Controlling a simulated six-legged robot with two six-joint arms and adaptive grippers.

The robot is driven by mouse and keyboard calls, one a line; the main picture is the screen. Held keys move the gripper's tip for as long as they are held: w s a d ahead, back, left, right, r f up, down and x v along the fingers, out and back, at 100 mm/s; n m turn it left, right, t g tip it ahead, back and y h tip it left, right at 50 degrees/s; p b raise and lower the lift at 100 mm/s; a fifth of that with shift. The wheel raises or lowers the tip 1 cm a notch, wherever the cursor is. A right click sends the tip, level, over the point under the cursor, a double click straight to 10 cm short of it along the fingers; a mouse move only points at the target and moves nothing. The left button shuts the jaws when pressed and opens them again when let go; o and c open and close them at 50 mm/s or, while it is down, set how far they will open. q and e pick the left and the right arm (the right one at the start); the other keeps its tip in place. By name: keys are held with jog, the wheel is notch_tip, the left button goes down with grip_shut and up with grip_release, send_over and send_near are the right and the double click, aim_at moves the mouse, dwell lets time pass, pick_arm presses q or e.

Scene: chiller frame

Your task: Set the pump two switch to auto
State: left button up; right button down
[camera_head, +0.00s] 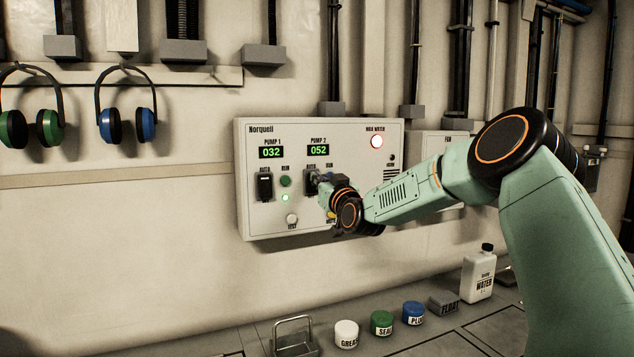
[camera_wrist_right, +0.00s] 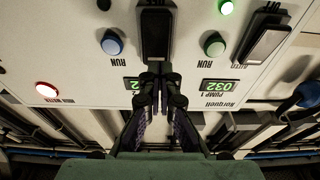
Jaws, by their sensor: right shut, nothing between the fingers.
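The control panel (camera_head: 250,215) on the wall carries a PUMP 1 and a PUMP 2 section. The black pump two switch (camera_head: 310,182) is partly hidden behind my right gripper (camera_head: 323,183) in the head view. In the right wrist view, which shows the panel upside down, the pump two switch (camera_wrist_right: 155,35) stands straight ahead of the fingertips. My right gripper (camera_wrist_right: 159,72) is shut and empty, its tips at the switch's AUTO-label end. I cannot tell whether they touch it, or which position it is in. My left gripper is not in view.
The pump one switch (camera_head: 264,187) is beside it, with a lit green lamp (camera_head: 285,198). The high water lamp (camera_head: 376,141) is lit. Jars and a water bottle (camera_head: 479,275) stand on the bench below. Ear defenders (camera_head: 127,118) hang at left.

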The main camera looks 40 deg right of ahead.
jog(key=shift+w+r, duration=0.25)
jog(key=shift+w, duration=0.2)
jog(key=shift+d+f, duration=0.1)
jog(key=w+r+g+p, duration=0.1)
jog(key=p, duration=0.3)
jog(key=shift+d, duration=0.1)
jog(key=shift+f, duration=0.25)
